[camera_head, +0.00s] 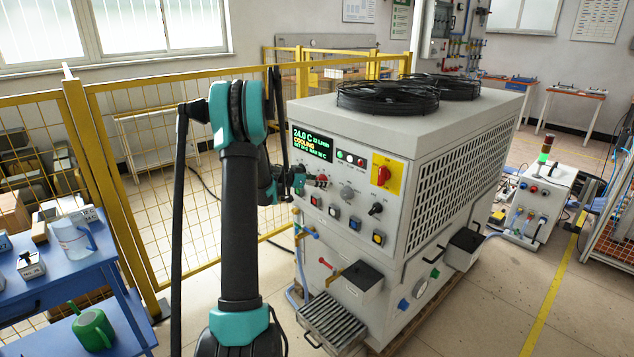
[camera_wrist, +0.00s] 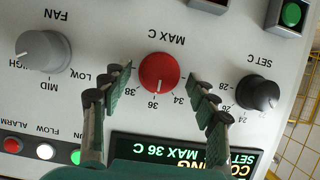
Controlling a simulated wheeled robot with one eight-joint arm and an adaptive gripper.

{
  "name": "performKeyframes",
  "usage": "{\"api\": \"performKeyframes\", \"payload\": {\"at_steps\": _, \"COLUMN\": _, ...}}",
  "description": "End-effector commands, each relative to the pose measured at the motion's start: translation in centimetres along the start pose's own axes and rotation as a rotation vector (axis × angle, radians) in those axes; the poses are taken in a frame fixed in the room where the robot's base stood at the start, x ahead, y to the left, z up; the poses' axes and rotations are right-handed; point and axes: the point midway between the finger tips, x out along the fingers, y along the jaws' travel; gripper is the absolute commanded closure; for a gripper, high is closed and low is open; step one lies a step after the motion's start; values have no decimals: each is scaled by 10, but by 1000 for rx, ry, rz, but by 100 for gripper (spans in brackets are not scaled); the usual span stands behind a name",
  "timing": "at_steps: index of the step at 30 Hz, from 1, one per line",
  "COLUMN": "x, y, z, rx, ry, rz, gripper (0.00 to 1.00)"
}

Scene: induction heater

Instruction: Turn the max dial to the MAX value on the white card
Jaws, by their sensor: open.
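The max dial is a red round knob (camera_wrist: 159,72) under an upside-down "MAX C" label in the wrist view. Its white mark points at about 36. My gripper (camera_wrist: 160,84) is open, with one fingertip on each side of the red knob and gaps visible on both sides. In the head view my gripper (camera_head: 311,181) is at the front panel of the chiller (camera_head: 355,240) and partly hides the dials. White cards (camera_head: 90,214) stand on the blue table at the left; their writing is too small to read surely.
The grey FAN dial (camera_wrist: 42,52) and black SET C dial (camera_wrist: 258,93) flank the red one. The display (camera_head: 312,145) shows 24.0 C and COOLING. A red switch on a yellow plate (camera_head: 387,174) is at right. A yellow fence (camera_head: 150,190) stands behind my arm.

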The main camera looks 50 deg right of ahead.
Motion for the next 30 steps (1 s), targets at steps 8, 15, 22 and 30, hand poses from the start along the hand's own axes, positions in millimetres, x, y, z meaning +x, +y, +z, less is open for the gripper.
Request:
{"api": "performKeyframes", "payload": {"at_steps": 8, "x": 0, "y": 0, "z": 0, "rx": 0, "ry": 0, "rz": 0, "gripper": 46}}
{"api": "performKeyframes", "payload": {"at_steps": 15, "x": 0, "y": 0, "z": 0, "rx": 0, "ry": 0, "rz": 0, "gripper": 76}}
{"api": "performKeyframes", "payload": {"at_steps": 22, "x": 0, "y": 0, "z": 0, "rx": -3, "ry": 0, "rz": 1, "gripper": 90}}
{"api": "performKeyframes", "payload": {"at_steps": 30, "x": 0, "y": -2, "z": 0, "rx": -72, "ry": 0, "rz": 30, "gripper": 90}}
